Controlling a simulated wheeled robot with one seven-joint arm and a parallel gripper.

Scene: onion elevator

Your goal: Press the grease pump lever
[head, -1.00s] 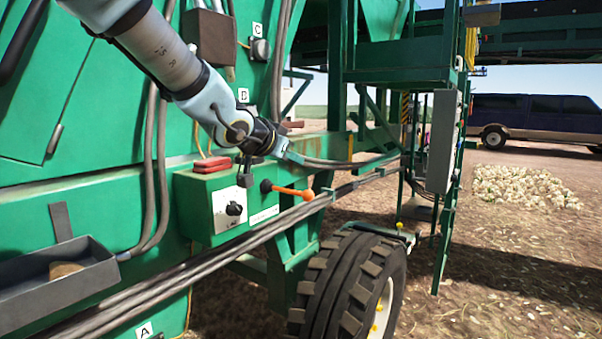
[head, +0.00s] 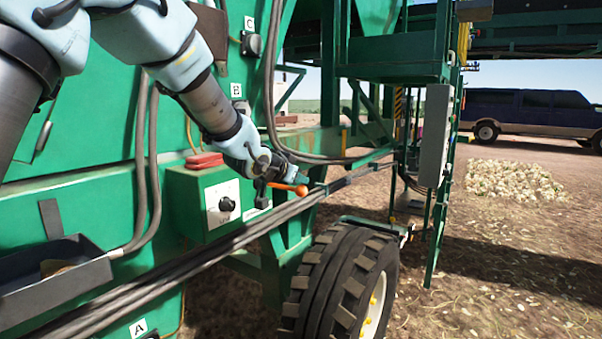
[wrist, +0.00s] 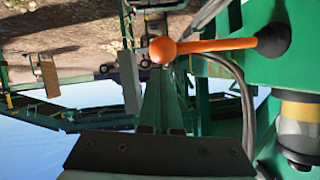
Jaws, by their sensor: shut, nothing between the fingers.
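The grease pump lever is an orange rod with a ball end (head: 301,190), sticking out to the right from the green machine's side. In the wrist view the orange lever (wrist: 215,46) runs across the upper part, from its black boot at right to its ball at left. My gripper (head: 296,176) is right by the lever, just above its ball end in the head view. In the wrist view my shut gripper (wrist: 166,100) points toward the lever and holds nothing. Whether the fingers touch the lever I cannot tell.
A green box with a black knob (head: 227,204) sits left of the lever, with a red item (head: 204,160) on top. Pipes (head: 200,250) run below. A large tire (head: 340,285) stands beneath. A grey tray (head: 60,278) is at lower left. Open ground lies right.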

